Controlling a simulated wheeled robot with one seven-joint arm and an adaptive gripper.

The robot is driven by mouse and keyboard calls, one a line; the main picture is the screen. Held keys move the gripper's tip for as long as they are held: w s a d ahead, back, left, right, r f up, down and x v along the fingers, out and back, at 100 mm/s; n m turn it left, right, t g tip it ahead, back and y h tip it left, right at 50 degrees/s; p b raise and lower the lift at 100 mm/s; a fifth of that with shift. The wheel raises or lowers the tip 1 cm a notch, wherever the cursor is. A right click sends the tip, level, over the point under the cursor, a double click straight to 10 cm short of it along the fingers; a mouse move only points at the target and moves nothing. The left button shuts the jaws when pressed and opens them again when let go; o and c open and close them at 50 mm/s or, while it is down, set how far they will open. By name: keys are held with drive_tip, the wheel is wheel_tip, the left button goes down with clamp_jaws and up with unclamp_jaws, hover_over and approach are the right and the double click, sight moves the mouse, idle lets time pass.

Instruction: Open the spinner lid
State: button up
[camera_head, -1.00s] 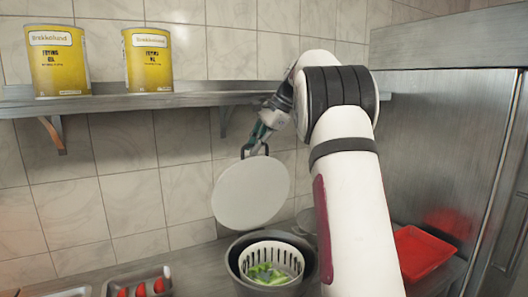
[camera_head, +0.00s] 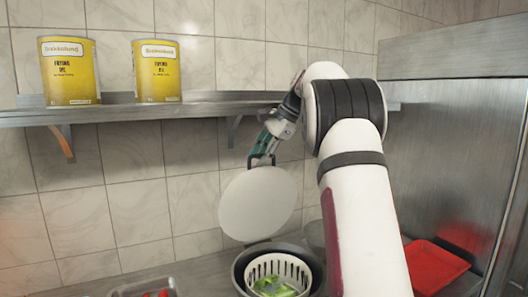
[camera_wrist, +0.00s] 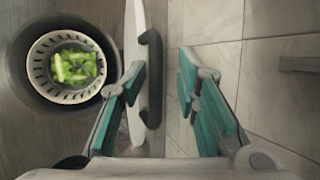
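The spinner is a dark round bowl (camera_head: 240,272) with a white slotted basket (camera_head: 296,268) inside, holding green leaves (camera_head: 272,287). Its pale round lid (camera_head: 257,204) stands steeply tilted up at the back of the bowl, uncovering the basket. In the wrist view the lid (camera_wrist: 134,35) shows nearly edge-on, with its dark handle (camera_wrist: 154,75) facing my gripper. My gripper (camera_wrist: 163,68) has its green-padded fingers spread apart, with the handle between them, close to the left finger. Whether that finger touches the handle I cannot tell. In the head view my gripper (camera_head: 264,150) is at the lid's top edge.
Two yellow oil cans (camera_head: 69,72) (camera_head: 157,72) stand on a metal wall shelf (camera_head: 110,112) beside and behind my arm. A red tray (camera_head: 434,268) lies at the right by a steel cabinet (camera_head: 450,150). A metal container with red items (camera_head: 155,294) is at the lower left.

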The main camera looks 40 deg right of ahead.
drive_tip(key=v, duration=1.2)
idle(0.4)
